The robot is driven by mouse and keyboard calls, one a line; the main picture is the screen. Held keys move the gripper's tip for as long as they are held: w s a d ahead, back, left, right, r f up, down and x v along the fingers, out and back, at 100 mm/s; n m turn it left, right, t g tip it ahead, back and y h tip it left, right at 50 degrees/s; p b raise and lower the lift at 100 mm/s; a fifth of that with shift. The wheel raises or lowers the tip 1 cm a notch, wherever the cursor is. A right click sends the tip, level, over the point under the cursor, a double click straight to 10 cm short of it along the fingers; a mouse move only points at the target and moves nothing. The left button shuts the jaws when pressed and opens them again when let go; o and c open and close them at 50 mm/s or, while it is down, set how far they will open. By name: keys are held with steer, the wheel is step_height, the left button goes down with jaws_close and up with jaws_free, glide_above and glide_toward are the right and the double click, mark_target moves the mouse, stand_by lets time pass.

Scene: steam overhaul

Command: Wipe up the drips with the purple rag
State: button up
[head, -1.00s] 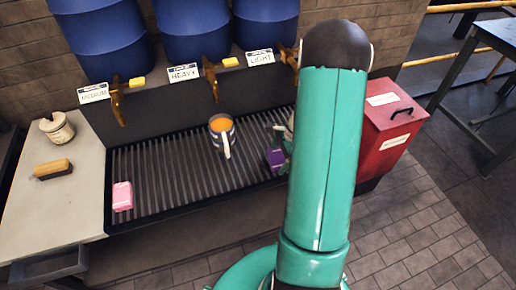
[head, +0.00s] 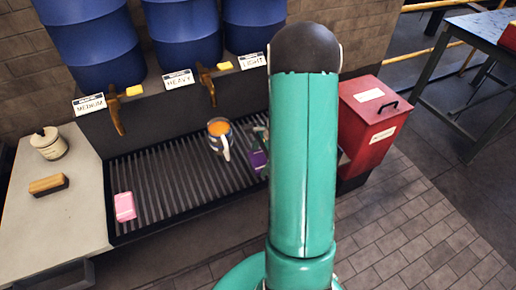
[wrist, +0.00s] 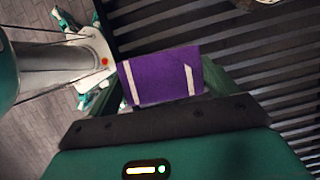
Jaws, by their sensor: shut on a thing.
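My gripper (wrist: 160,82) is shut on the purple rag (wrist: 162,76), a folded cloth with white stripes, held between its fingers. In the head view the rag (head: 258,160) shows over the right part of the slatted drip tray (head: 165,195), just right of the mug. My arm hides part of the gripper and the tray's right end. I cannot tell whether the rag touches the slats. I cannot make out any drips.
A striped mug (head: 220,138) with orange contents stands on the tray, and a pink block (head: 124,206) lies at its left. Blue barrels (head: 185,30) with taps stand behind. A jar (head: 49,143) and brush (head: 48,185) sit on the left counter. A red bin (head: 370,125) stands right.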

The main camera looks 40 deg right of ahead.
mark_target(256, 160)
steer(key=shift+d+r, duration=0.15)
steer(key=shift+r, duration=2.75)
steer(key=shift+s, duration=0.1)
